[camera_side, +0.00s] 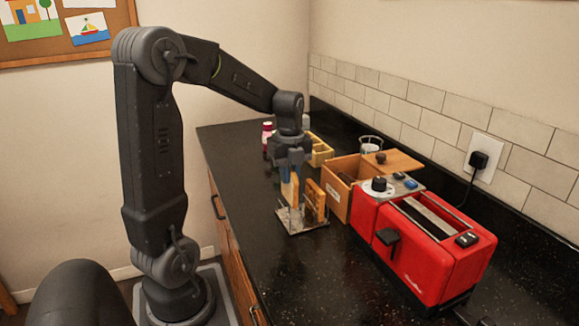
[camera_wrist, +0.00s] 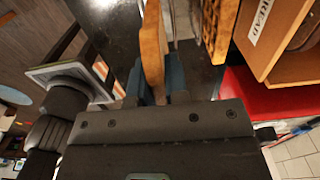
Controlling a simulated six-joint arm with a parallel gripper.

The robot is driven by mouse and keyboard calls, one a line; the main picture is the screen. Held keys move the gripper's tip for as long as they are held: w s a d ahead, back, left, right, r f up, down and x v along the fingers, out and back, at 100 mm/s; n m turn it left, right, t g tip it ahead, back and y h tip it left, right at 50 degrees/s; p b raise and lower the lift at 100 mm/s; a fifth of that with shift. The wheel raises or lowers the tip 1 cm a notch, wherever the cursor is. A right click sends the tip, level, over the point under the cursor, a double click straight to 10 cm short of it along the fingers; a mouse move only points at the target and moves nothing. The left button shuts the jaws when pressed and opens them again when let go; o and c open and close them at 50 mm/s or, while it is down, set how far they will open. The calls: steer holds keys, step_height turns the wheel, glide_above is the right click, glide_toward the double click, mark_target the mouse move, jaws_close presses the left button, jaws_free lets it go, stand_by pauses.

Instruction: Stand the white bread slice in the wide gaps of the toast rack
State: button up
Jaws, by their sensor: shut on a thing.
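My gripper (camera_side: 289,172) is shut on the bread slice (camera_side: 290,190), which hangs upright below the fingers with a pale face and a brown edge. In the wrist view the slice (camera_wrist: 152,45) shows edge-on between the blue fingers (camera_wrist: 158,80). The metal toast rack (camera_side: 302,221) stands on the dark counter below and around the slice's lower end. I cannot tell whether the slice touches the rack or which gap it is over. A brown waffle-like piece (camera_side: 314,200) stands in the rack to the right of the slice; it also shows in the wrist view (camera_wrist: 219,25).
A wooden bread box (camera_side: 341,187) stands close behind the rack. A red toaster (camera_side: 425,246) is to the right. A yellow divided holder (camera_side: 320,150), a jar (camera_side: 267,132) and a glass (camera_side: 371,145) stand farther back. The counter in front of the rack is clear.

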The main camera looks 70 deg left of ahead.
mark_target(290, 191)
steer(key=shift+f, duration=2.7)
steer(key=o, duration=1.1)
steer(key=shift+r, duration=4.55)
